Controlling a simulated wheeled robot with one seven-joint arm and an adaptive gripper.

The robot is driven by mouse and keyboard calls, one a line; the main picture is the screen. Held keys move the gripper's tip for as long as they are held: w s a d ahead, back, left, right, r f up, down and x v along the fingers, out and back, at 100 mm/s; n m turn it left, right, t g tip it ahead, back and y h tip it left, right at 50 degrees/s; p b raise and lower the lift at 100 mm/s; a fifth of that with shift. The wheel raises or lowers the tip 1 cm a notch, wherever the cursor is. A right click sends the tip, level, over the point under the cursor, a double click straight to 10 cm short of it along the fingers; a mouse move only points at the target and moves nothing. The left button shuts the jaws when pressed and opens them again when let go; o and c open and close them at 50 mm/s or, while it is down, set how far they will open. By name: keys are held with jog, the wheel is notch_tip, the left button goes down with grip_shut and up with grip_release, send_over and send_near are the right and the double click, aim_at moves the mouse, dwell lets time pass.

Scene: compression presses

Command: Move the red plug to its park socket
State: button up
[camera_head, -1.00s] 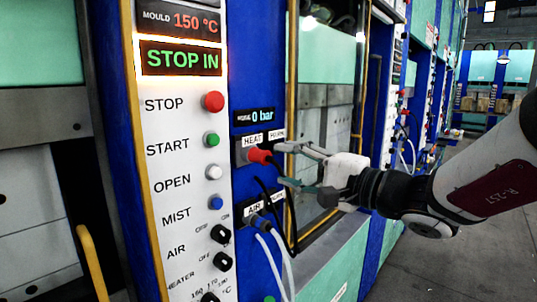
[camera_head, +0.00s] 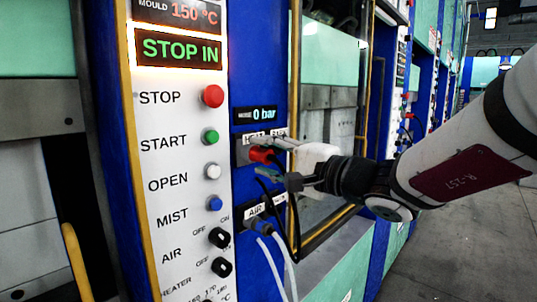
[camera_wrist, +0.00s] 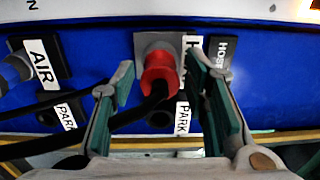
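The red plug (camera_head: 261,154) sits in the grey HEAT socket (camera_head: 241,151) on the blue panel. In the wrist view the red plug (camera_wrist: 160,72) is near the centre, with its black cable running down and left. My gripper (camera_head: 264,158) is open around the plug, one finger on each side. In the wrist view the fingers of my gripper (camera_wrist: 160,78) show gaps to the plug, wider on the left than the right.
The AIR connector (camera_head: 258,222) with pale hoses is below the HEAT socket, and a second PARK label (camera_wrist: 66,114) is near it. A white button panel (camera_head: 180,180) stands left. A yellow-framed window (camera_head: 293,80) is right of the blue panel.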

grip_shut()
jog(key=shift+s+d, duration=0.2)
jog(key=shift+d, duration=0.05)
jog(key=shift+s+d, duration=0.15)
jog(key=shift+d, duration=0.1)
jog(key=shift+v, duration=1.05)
dwell(0.4)
jog(key=shift+v, duration=1.85)
